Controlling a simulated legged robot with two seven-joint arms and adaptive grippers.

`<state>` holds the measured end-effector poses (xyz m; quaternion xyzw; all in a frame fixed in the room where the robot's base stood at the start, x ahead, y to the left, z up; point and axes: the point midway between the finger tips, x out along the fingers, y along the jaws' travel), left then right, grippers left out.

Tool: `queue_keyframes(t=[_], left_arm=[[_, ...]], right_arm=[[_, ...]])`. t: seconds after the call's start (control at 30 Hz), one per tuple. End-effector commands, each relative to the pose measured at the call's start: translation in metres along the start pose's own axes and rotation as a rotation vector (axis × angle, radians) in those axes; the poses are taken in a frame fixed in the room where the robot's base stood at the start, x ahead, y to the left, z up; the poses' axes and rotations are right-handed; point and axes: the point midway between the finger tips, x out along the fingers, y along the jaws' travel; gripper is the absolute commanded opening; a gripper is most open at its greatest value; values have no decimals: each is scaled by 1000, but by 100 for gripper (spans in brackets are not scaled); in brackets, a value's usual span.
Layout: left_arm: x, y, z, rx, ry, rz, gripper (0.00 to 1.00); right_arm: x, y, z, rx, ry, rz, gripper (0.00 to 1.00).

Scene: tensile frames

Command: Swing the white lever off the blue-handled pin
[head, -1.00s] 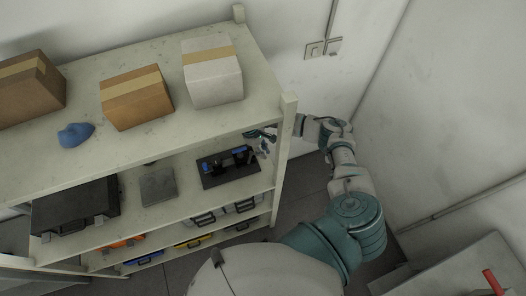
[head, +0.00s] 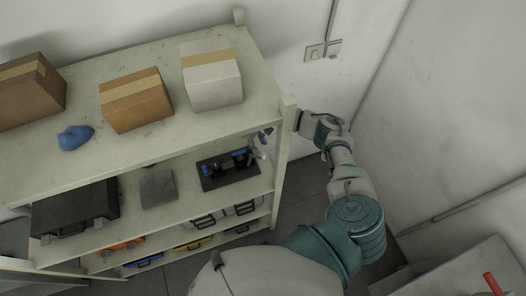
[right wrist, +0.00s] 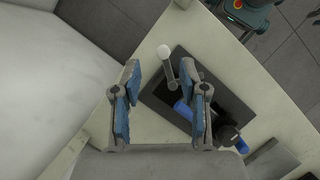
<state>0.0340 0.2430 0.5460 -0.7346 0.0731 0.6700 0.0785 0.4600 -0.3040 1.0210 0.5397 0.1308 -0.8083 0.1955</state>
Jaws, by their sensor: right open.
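In the right wrist view a white lever (right wrist: 164,52) with a round knob stands at the edge of a black base plate (right wrist: 150,98). A blue-handled pin (right wrist: 182,110) lies close to its lower end, partly hidden by my right finger. My right gripper (right wrist: 160,70) is open, and the lever appears between its fingertips; I cannot tell its depth. In the head view the base plate (head: 230,181) with its blue handle (head: 239,155) sits on the middle shelf. My left gripper is out of view.
The shelf post (head: 283,145) stands close to my right wrist. A grey block (head: 157,186) and a black case (head: 75,208) share the shelf. Cardboard boxes (head: 137,100) stand on the board above. The wall is close on the right.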

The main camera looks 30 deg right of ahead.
Motion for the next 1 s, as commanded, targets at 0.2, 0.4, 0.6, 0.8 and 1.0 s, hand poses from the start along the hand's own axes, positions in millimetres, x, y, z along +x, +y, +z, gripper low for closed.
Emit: queue_keyframes(t=[0.2, 0.4, 0.6, 0.8, 1.0], left_arm=[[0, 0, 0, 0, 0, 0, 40], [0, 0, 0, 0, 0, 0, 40], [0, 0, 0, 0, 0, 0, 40], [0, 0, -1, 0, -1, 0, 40], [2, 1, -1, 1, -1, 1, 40]], right_arm=[[-45, 1, -1, -1, 2, 1, 43], [-62, 1, 0, -1, 0, -1, 43], [-64, 1, 0, -1, -1, -1, 43], [-64, 1, 0, -1, -1, -1, 43], [-61, 1, -4, 4, 14, -4, 43]])
